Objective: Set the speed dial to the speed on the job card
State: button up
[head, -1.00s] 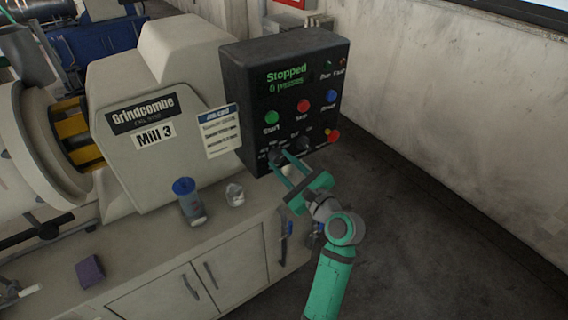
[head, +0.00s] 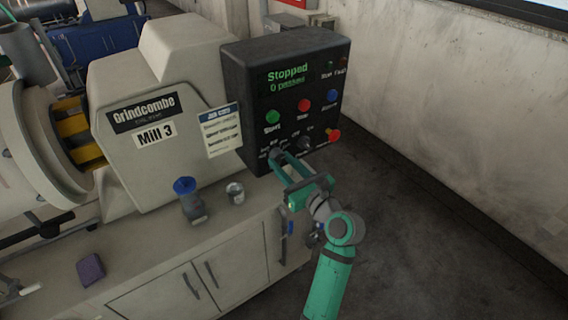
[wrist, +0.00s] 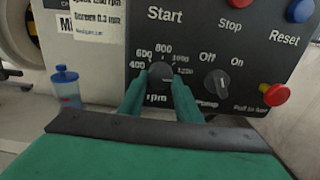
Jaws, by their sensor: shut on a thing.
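The speed dial (wrist: 161,74) is a dark round knob in the wrist view, above the word "rpm". Numbers 400, 600 and 800 and smaller ones to the right ring it; its pointer cannot be made out. My gripper (wrist: 160,85) is shut on the dial, one green finger on each side. In the head view my gripper (head: 278,157) reaches the lower left of the black control panel (head: 250,150). The job card (head: 221,130) is on the mill beside the panel; its speed line is too small to read there and partly cut off in the wrist view (wrist: 97,22).
The panel display (head: 287,78) reads "Stopped". The pump switch (wrist: 216,83) and red stop knob (wrist: 276,94) sit right of the dial. A blue-capped bottle (head: 189,202), a metal tin (head: 235,192) and a purple block (head: 91,269) stand on the bench.

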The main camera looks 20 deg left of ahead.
jog(key=shift+s+a, duration=0.1)
jog(key=o, duration=1.1)
jog(key=shift+c, duration=0.2)
jog(key=v, duration=1.1)
